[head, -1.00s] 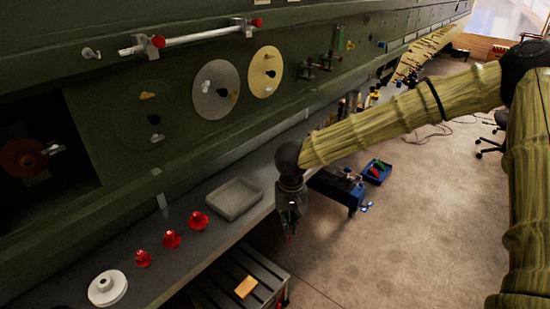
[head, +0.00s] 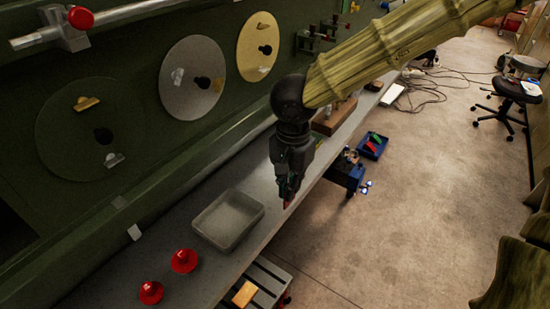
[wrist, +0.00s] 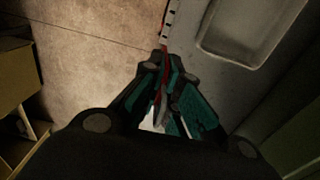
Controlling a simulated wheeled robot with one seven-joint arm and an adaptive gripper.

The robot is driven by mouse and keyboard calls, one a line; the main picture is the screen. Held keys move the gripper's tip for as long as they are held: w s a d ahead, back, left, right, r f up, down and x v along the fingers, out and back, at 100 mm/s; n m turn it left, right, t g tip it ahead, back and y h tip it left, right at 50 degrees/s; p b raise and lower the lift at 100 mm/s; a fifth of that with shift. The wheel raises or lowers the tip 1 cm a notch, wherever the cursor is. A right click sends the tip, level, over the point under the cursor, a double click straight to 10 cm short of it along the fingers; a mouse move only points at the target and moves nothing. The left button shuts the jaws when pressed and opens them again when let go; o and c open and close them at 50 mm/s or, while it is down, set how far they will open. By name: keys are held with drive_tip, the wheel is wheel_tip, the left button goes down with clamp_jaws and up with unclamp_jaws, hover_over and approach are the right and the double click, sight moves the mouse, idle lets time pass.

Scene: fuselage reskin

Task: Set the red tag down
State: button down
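My gripper (head: 287,198) hangs pointing down near the front edge of the grey bench (head: 180,218), just past the far right corner of a grey tray (head: 205,235). In the wrist view the fingers (wrist: 166,58) are closed together with a thin red tag (wrist: 164,82) between them. Only a narrow red edge of the tag shows. In the head view a small red bit shows at the fingertips. The tag appears to be held above the bench edge, with floor to one side; its exact height is unclear.
Two red knobs (head: 184,261) (head: 151,292) stand on the bench before the tray. A slatted stand with a yellow block (head: 243,294) is below. A blue bin (head: 372,146) with red and green items is beyond. The green fuselage wall (head: 130,50) borders the bench.

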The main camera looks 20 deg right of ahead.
drive_tip(key=shift+w+d+f+p, duration=0.3)
drive_tip(key=shift+w+f+p, duration=0.55)
drive_tip(key=shift+w, duration=1.8)
drive_tip(key=shift+w+d+f+p, duration=0.25)
drive_tip(key=shift+w+f+p, duration=0.55)
drive_tip(key=shift+w, duration=1.8)
drive_tip(key=shift+w+d+f+p, duration=0.3)
drive_tip(key=shift+w+f+p, duration=0.55)
drive_tip(key=shift+w, duration=1.8)
drive_tip(key=c, duration=1.6)
unclamp_jaws()
drive_tip(key=shift+f, duration=0.1)
drive_tip(key=shift+c, duration=0.2)
wheel_tip(320, 180, up, 12)
drive_tip(key=b, duration=0.2)
drive_tip(key=shift+r, duration=0.2)
drive_tip(key=shift+f, duration=0.1)
